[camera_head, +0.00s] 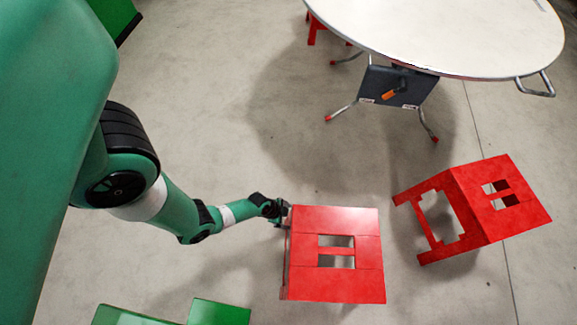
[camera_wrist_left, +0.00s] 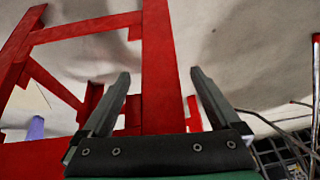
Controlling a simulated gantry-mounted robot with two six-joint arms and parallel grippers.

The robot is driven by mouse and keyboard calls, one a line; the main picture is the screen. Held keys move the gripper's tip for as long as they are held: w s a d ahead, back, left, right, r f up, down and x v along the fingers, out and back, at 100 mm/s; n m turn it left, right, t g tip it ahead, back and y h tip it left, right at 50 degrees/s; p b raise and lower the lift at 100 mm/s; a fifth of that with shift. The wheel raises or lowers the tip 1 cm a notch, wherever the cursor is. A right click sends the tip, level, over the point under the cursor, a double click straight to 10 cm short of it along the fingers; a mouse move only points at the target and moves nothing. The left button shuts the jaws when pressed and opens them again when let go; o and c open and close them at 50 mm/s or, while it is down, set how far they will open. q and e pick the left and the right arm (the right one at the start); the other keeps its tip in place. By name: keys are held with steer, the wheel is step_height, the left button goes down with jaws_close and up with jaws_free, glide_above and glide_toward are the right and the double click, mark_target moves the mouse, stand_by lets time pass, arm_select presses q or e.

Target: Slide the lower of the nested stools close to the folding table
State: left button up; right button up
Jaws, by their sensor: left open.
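A red stool (camera_head: 308,278) with a slotted top stands upright on the floor, low in the middle of the head view. I cannot tell whether another stool is nested with it. The white oval-looking folding table (camera_head: 450,35) stands beyond it at the top right. My left gripper (camera_head: 281,212) is at the stool's far left corner. In the left wrist view the jaws (camera_wrist_left: 160,78) are open, one on each side of a red stool leg (camera_wrist_left: 158,110), with gaps visible beside it. My right gripper is not in view.
Another red stool (camera_head: 512,212) lies tilted on the right. Part of a red thing (camera_head: 316,29) shows beside the table. Green objects sit at the bottom left (camera_head: 218,312) and top left (camera_head: 117,14). The floor between the upright stool and the table looks clear.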

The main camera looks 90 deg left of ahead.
arm_select(q)
steer(key=shift+b+x, duration=0.35)
steer(key=shift+x, duration=0.5)
jaws_close()
